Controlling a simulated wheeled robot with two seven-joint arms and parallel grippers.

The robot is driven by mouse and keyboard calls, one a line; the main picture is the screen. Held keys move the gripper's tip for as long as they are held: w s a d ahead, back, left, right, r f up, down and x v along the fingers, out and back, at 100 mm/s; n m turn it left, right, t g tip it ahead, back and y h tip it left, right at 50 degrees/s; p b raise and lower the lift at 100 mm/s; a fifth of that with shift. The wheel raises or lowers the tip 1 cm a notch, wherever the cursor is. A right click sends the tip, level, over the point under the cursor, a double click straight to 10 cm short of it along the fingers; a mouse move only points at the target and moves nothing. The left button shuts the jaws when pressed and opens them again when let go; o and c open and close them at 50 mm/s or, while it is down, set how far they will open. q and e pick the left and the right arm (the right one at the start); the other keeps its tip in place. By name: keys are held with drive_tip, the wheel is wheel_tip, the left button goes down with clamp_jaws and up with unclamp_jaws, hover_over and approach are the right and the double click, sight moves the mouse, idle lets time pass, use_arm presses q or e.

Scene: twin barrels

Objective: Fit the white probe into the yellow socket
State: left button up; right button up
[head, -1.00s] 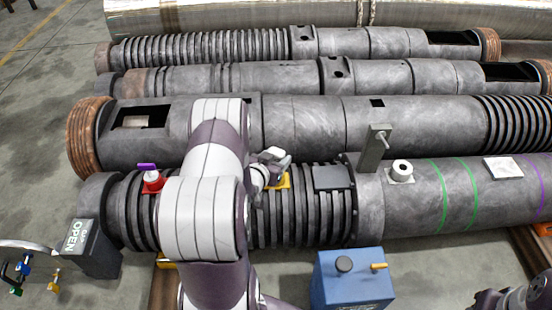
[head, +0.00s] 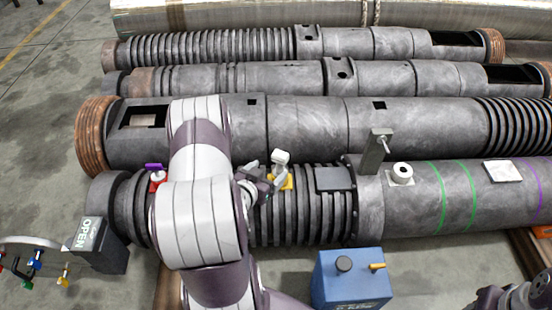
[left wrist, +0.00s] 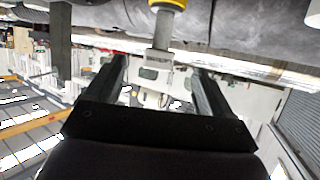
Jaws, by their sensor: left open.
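The white probe (head: 280,158) stands at the yellow socket (head: 285,183) on the ribbed part of the front barrel. In the left wrist view the probe (left wrist: 162,32) meets the yellow socket (left wrist: 168,3) at the top edge and looks in line with it. How deep it sits I cannot tell. My left gripper (head: 264,184) is just left of the probe. In the left wrist view its two fingers (left wrist: 158,85) are apart, with gaps on both sides of the probe's end. My right arm shows partly at the bottom right corner; its fingers are out of view.
A red socket (head: 157,187) with a purple-topped part sits left on the same barrel. A grey post (head: 375,152) and a white round fitting (head: 401,174) stand to the right. A blue box (head: 350,281) and a dark OPEN box (head: 98,246) are in front.

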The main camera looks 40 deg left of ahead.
use_arm(q)
drive_tip(key=v, duration=0.4)
drive_tip(key=shift+s+p, duration=0.1)
drive_tip(key=shift+p, duration=0.3)
